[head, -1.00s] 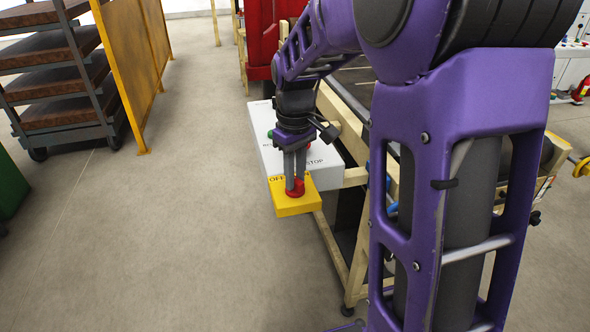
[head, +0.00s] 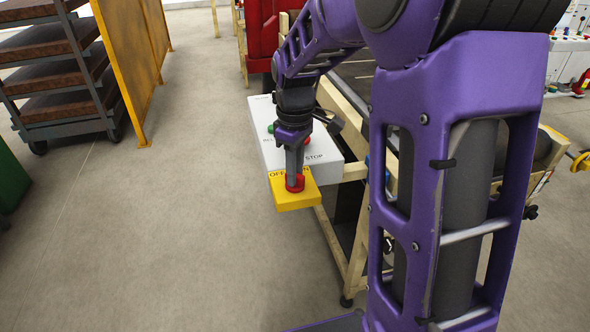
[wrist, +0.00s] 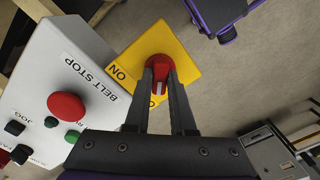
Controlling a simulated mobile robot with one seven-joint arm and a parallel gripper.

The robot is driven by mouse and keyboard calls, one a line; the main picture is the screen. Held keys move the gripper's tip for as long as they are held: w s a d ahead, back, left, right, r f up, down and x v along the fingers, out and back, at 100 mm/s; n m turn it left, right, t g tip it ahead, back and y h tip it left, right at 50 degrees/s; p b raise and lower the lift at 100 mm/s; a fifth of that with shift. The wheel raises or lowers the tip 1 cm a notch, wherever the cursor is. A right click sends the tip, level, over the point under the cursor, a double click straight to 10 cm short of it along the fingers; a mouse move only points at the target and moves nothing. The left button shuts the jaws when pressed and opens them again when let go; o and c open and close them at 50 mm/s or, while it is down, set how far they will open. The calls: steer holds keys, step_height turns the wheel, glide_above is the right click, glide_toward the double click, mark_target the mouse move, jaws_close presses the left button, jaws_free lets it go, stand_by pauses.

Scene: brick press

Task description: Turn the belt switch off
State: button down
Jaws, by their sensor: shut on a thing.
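The belt switch is a red rotary knob (head: 299,184) on a yellow plate (head: 283,202); OFF and ON show on the plate in the head view. In the wrist view the knob (wrist: 159,66) sits between my fingertips, on the yellow plate (wrist: 185,45). There ON is readable, and the other label is mostly hidden behind a finger. My gripper (head: 293,179) points down and is shut on the knob, with one finger on each side of its grip in the wrist view (wrist: 160,84). Which label the knob points at cannot be told.
The white control box (head: 318,172) adjoins the plate; its red belt stop button (wrist: 66,106) and small jog and green buttons lie close to my gripper. The box is fixed to the conveyor's cream frame (head: 357,240). Bare floor (head: 180,240) lies to the left.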

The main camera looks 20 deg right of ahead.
steer(key=c, duration=0.8)
jaws_free()
steer(key=shift+o, duration=0.2)
steer(key=shift+r, duration=0.1)
step_height(320, 180, up, 17)
steer(key=p, duration=0.2)
steer(key=shift+r, duration=0.15)
steer(key=shift+w, duration=0.1)
